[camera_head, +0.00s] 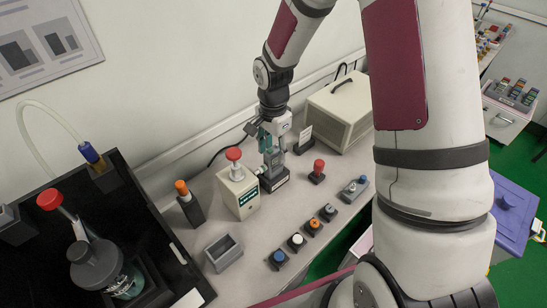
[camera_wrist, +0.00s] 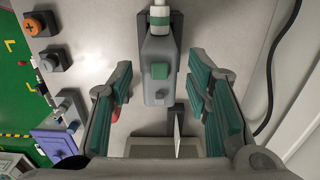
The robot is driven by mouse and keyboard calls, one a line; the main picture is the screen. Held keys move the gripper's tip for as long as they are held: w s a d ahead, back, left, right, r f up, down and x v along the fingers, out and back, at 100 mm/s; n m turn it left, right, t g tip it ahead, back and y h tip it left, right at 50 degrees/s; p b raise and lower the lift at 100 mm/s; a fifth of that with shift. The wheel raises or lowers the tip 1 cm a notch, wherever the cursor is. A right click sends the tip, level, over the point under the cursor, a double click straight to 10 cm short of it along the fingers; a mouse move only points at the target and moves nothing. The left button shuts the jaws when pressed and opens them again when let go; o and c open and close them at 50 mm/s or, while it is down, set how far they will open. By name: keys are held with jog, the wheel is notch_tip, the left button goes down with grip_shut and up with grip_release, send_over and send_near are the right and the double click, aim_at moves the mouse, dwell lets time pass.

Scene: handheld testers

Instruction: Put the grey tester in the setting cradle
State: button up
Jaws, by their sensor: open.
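The grey tester (camera_head: 271,161) stands upright in a dark base (camera_head: 273,184) at the back of the bench, beside the cream box. In the wrist view the tester (camera_wrist: 158,55) shows a green button and a pale, green-banded end. My gripper (camera_head: 268,138) is just above and around its upper part. In the wrist view my open gripper (camera_wrist: 158,82) has one green-padded finger on each side of the tester, with gaps on both sides. An open, empty grey box (camera_head: 223,252) sits near the bench front; I cannot tell whether it is the setting cradle.
The cream box with a red knob (camera_head: 238,191) stands close left of the tester. An orange-topped dark holder (camera_head: 190,206) and a red knob (camera_head: 317,171) are nearby. A beige case (camera_head: 338,112) is behind right. Several buttons (camera_head: 297,241) line the front. A black tray (camera_head: 130,191) lies left.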

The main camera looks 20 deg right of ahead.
notch_tip(320, 180, up, 8)
jog(key=shift+f, duration=0.15)
jog(key=s+r+n+t, duration=0.2)
jog(key=s+r+n, duration=0.55)
jog(key=r, duration=0.65)
jog(key=s+r+n+t, duration=0.1)
jog(key=s+r+n, duration=0.1)
jog(key=s, duration=0.6)
jog(key=s+r+n+t, duration=0.1)
jog(key=s+r+n, duration=0.2)
jog(key=s, duration=0.6)
jog(key=shift+s+d+n+t, duration=0.15)
jog(key=shift+s+n+t, duration=0.15)
jog(key=shift+n, duration=0.25)
jog(key=shift+w+r, duration=0.1)
jog(key=shift+a, duration=0.3)
